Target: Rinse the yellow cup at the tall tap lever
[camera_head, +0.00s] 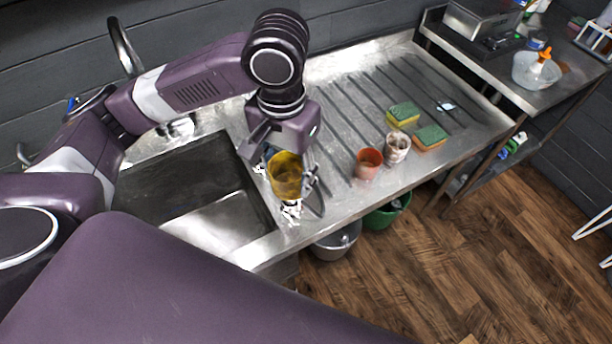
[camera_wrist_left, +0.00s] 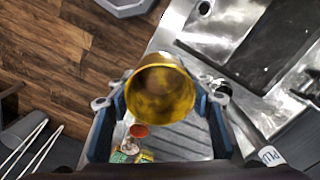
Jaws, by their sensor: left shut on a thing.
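The yellow cup (camera_head: 286,172) is held upright by my left gripper (camera_head: 284,186), whose fingers close around its sides. In the left wrist view the cup (camera_wrist_left: 160,92) sits between the two blue-padded fingers, and its open mouth shows a brownish inside. The cup is above the steel counter, just right of the sink basin (camera_head: 175,185). The tall curved tap (camera_head: 124,47) stands behind the sink at the back left, partly hidden by my left arm. I cannot make out its lever clearly. My right gripper is not in view.
A grey bucket (camera_head: 337,243) and green bucket (camera_head: 386,212) are below the counter's front edge. A side table (camera_head: 500,75) is at right.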

